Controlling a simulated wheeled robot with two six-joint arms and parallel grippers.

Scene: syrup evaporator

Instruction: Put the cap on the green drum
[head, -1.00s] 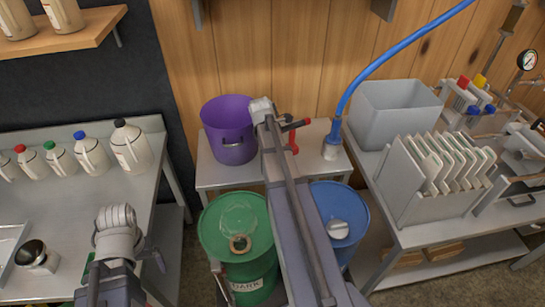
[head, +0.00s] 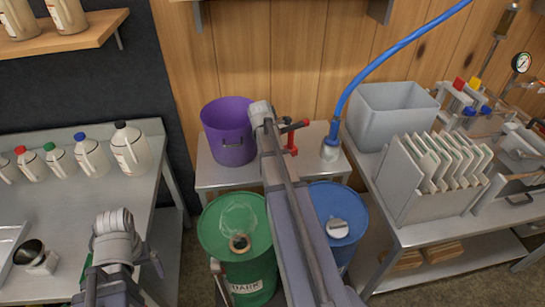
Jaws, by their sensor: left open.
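A whitish round cap (head: 338,229) lies on top of the blue drum (head: 351,248), to the right.
A purple bucket (head: 229,140) and a red-handled valve (head: 292,137) are on the small table behind. Several jugs (head: 130,150) line the left bench. A grey bin (head: 388,112) and a slatted rack (head: 420,190) stand on the right bench. A grey rod (head: 218,280) shows beside the green drum.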

